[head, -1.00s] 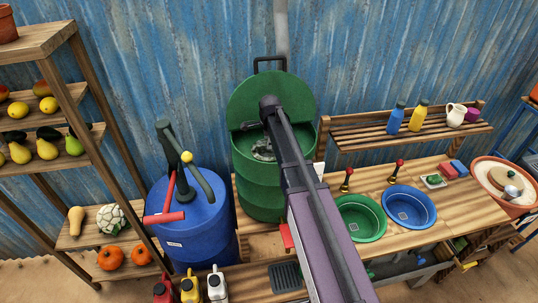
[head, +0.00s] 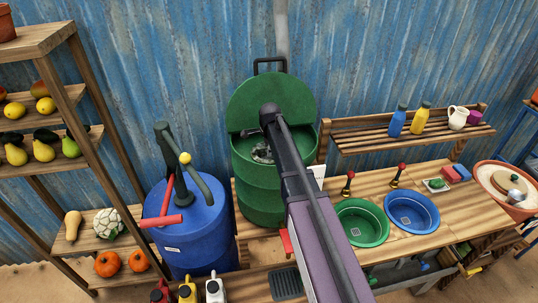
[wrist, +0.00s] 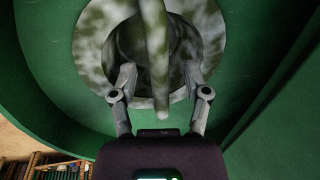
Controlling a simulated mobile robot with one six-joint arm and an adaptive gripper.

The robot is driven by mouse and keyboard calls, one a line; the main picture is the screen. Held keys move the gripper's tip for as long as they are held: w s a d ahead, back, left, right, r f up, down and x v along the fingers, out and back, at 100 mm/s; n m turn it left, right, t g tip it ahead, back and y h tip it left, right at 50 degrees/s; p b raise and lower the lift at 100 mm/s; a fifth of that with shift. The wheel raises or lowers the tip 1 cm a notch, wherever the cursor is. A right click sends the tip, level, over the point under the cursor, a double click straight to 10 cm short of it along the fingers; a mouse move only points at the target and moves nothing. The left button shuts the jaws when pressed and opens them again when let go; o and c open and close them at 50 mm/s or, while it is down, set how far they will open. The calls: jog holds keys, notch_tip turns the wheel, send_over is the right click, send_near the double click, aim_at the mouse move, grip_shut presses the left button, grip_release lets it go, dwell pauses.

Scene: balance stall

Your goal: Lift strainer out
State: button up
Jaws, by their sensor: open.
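A green barrel (head: 262,192) stands against the wall with its round lid raised behind it. Inside its mouth is a pale, mottled grey surface (head: 262,153), partly covered by my arm. In the wrist view a pale, mottled round area (wrist: 92,45) surrounds a dark round form, with a straight grey bar (wrist: 158,60) in front. The bar looks like the strainer's handle, but I cannot tell for sure; the strainer's full shape is hidden. My gripper (wrist: 160,74) is open inside the green barrel, with one finger on each side of the bar and gaps between.
A blue barrel (head: 190,235) with a hand pump stands left of the green one. A bench to the right holds a green bowl (head: 362,236) and a blue bowl (head: 426,224). A slatted shelf (head: 370,140) with bottles stands behind the bench.

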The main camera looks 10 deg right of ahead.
jog(key=shift+c, duration=0.2)
grip_shut()
jog(key=shift+r, duration=0.25)
notch_tip(320, 180, up, 7)
jog(key=p, duration=0.7)
jog(key=shift+s+r+p, duration=0.1)
jog(key=shift+p, duration=0.2)
jog(key=s, duration=1.7)
jog(key=shift+s+f+b, duration=0.3)
jog(key=shift+s, duration=0.1)
